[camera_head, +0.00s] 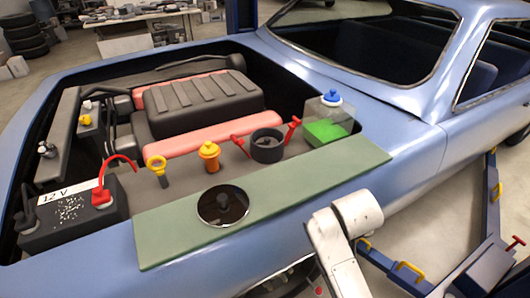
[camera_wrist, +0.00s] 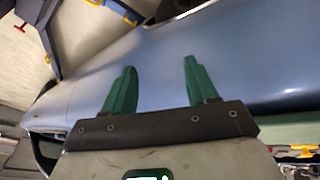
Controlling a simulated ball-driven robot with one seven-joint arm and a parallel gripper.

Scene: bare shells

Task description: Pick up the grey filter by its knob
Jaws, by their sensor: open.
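A dark round housing (camera_head: 267,152) stands in the engine bay in the head view, with its top open and a red clip swung out on each side. Something grey, likely the filter (camera_head: 267,142), sits low inside it; its knob is too small to make out clearly. A round black lid (camera_head: 222,206) with a small knob lies on the green mat (camera_head: 175,237) on the car's edge. My gripper (camera_wrist: 159,64) shows in the wrist view, its two green fingers apart and empty, over the blue car body. The fingers are not visible in the head view.
Near the housing are an orange cap (camera_head: 209,156), a yellow-ringed dipstick (camera_head: 158,169) and a green-fluid tank (camera_head: 327,122) with a blue cap. A battery (camera_head: 75,222) with a red clamp stands at left. The mat's right part is clear. Blue lift arms (camera_head: 490,195) stand at right.

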